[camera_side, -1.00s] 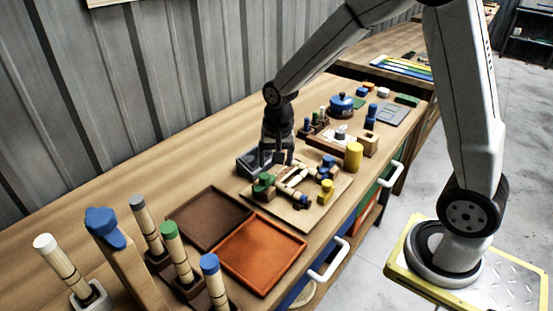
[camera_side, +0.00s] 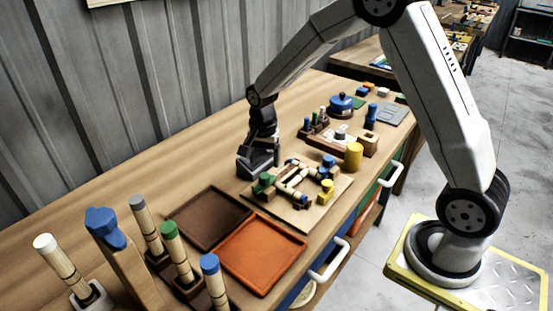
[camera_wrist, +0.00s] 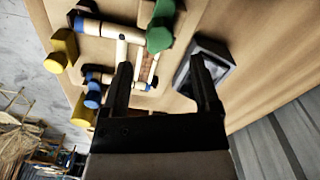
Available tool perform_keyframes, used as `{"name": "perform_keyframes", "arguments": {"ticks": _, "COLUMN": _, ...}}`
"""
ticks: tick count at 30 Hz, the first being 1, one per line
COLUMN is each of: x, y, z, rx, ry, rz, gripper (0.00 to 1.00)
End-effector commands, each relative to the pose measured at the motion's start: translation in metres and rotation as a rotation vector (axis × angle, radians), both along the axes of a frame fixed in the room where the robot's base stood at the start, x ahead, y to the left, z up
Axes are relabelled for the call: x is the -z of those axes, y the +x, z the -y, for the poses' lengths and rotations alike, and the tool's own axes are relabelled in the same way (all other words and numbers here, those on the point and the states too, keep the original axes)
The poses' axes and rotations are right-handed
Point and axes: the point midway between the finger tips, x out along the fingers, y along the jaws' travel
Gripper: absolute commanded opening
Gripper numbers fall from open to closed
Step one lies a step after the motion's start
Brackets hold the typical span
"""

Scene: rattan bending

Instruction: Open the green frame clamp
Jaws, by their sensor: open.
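The green frame clamp (camera_side: 264,184) is a rounded green block at the left corner of the wooden frame board (camera_side: 300,215). In the wrist view the green clamp (camera_wrist: 160,30) lies beyond my fingertips, apart from them. Whether its jaw is open or shut is too small to tell. My gripper (camera_wrist: 161,70) is open and empty, its fingers on either side of a gap over the board's edge. In the side view my gripper (camera_side: 266,158) is low by the dark grey box behind the board. Pale rattan pieces (camera_wrist: 108,32) lie among the clamps.
The dark grey box (camera_wrist: 212,60) is close to my finger on the right in the wrist view. Blue clamps (camera_side: 328,163) and yellow ones (camera_side: 326,192) are on the board, and a yellow cylinder (camera_side: 353,156) is beside it. Brown (camera_side: 208,212) and orange trays (camera_side: 262,255) lie in front.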

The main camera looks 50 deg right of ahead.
Motion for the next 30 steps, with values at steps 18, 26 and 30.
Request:
{"name": "perform_keyframes", "arguments": {"ticks": 18, "x": 0.055, "y": 0.000, "z": 0.000, "rx": -0.001, "ry": -0.001, "rz": 0.001, "gripper": 0.79}}
{"name": "perform_keyframes", "arguments": {"ticks": 26, "x": 0.055, "y": 0.000, "z": 0.000, "rx": -0.001, "ry": 0.000, "rz": 0.002, "gripper": 0.76}}
{"name": "perform_keyframes", "arguments": {"ticks": 30, "x": 0.055, "y": 0.000, "z": 0.000, "rx": -0.001, "ry": 0.000, "rz": 0.002, "gripper": 0.31}}
